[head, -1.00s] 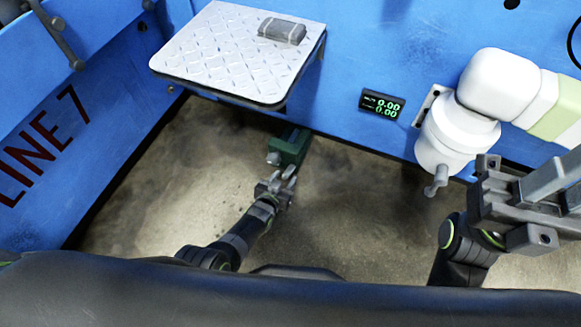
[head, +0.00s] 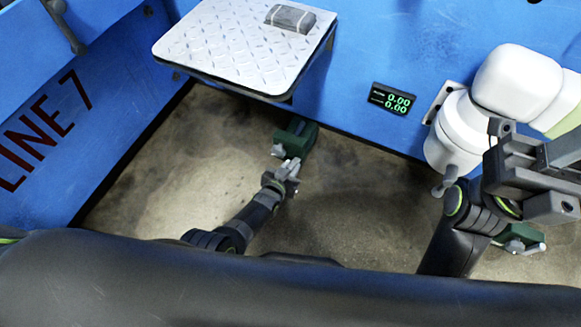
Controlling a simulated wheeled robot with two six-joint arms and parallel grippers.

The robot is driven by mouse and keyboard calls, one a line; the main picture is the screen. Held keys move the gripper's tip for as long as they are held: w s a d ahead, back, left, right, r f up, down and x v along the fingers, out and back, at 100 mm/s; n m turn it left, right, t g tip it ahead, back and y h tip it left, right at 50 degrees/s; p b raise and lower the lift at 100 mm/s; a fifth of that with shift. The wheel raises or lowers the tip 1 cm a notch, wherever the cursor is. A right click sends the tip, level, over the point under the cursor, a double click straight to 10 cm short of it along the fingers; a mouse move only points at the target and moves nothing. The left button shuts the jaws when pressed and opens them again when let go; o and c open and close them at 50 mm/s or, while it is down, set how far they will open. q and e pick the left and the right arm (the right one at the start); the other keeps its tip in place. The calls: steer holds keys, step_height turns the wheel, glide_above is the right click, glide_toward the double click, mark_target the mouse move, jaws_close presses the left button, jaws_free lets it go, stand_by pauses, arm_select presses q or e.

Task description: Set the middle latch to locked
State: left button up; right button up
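A dark green fixture (head: 299,137) with a grey metal knob or lever on its left sits low at the foot of the blue wall, below the tread plate. It may be a latch; its locked or unlocked setting is too small to read. My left gripper (head: 289,168) is just in front of it, fingers towards the grey part; I cannot tell whether they touch or how far apart they are. A second green fixture (head: 518,236) with a metal lever shows at the lower right, partly hidden by my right arm. My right gripper (head: 540,180) is at the right edge, its fingers unclear.
A tread-plate shelf (head: 225,50) with a grey block (head: 290,18) juts from the blue wall above the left gripper. A small green-lit display (head: 393,98) is on the wall. A white machine arm (head: 465,125) stands close behind my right arm. The concrete floor (head: 350,195) is clear.

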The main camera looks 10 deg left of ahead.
arm_select(q)
jaws_close()
steer(key=shift+r, duration=0.1)
